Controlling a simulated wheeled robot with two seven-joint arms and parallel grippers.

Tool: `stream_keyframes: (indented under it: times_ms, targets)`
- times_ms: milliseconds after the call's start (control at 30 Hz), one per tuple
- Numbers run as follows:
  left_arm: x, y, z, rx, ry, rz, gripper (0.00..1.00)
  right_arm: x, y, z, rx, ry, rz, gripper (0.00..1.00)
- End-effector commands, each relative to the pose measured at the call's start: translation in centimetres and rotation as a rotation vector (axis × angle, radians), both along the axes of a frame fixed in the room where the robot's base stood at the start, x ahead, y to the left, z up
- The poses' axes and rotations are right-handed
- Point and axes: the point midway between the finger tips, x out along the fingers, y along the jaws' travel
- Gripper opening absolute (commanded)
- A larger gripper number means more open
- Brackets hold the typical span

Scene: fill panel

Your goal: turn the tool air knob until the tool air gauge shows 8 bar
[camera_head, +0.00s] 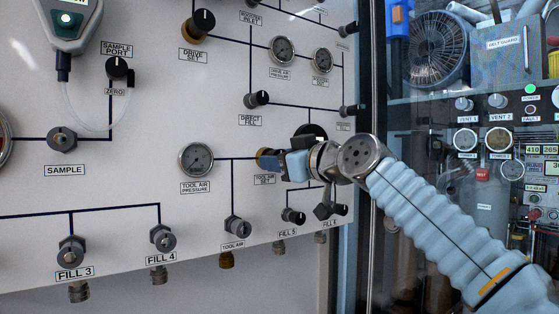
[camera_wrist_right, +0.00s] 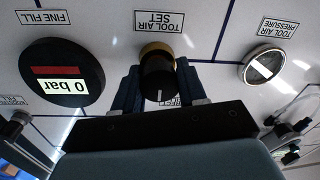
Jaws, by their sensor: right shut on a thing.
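The tool air knob, a black knob with a brass collar under the TOOL AIR SET label, shows in the right wrist view (camera_wrist_right: 158,80). My right gripper (camera_head: 277,162) is shut on it, one finger on each side; in the head view the fingers hide most of the knob. A white pointer line shows on the knob's face. The tool air gauge (camera_head: 196,159) is a round dial to the left of the knob. It also shows in the right wrist view (camera_wrist_right: 264,65), upside down and partly washed out by glare. Its reading is too small to tell. My left gripper is not in view.
A black round display reading 0 bar (camera_wrist_right: 62,77) sits beside the knob under the FINE FILL label. The TOOL AIR fitting (camera_head: 238,229) and FILL 5 knob (camera_head: 293,216) lie below. The DIRECT FILL knob (camera_head: 258,99) is above. The panel's right edge lies behind my right arm.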

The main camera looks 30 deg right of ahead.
Motion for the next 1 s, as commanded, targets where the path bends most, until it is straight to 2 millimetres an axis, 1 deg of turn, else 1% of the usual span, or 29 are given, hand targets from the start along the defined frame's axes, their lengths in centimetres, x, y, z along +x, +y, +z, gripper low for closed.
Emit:
stream_keyframes:
  times_ms: [67, 200, 333, 433, 667, 700, 833, 1000]
  targets:
    - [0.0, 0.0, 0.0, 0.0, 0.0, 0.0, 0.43, 0.0, -0.02, -0.05, 0.038, 0.004, 0.0, 0.1]
    - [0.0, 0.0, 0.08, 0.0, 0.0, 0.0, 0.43, -0.02, 0.02, -0.02, 0.206, 0.017, 0.0, 0.11]
    - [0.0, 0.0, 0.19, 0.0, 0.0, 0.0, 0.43, 0.0, -0.02, -0.06, 0.335, 0.028, -0.002, 0.11]
    - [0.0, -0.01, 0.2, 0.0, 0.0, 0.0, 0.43, 0.01, -0.03, -0.11, 0.372, 0.032, -0.002, 0.11]
    - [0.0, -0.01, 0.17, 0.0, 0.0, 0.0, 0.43, 0.03, -0.04, -0.16, 0.373, 0.033, -0.002, 0.11]
    - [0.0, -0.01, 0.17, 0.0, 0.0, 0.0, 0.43, 0.04, -0.04, -0.16, 0.373, 0.033, -0.002, 0.46]
    - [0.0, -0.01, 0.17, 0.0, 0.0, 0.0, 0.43, 0.02, -0.02, -0.14, 0.372, 0.032, -0.002, 0.65]
    - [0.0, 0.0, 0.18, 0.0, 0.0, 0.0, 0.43, 0.01, 0.0, -0.09, 0.373, 0.031, -0.001, 0.65]
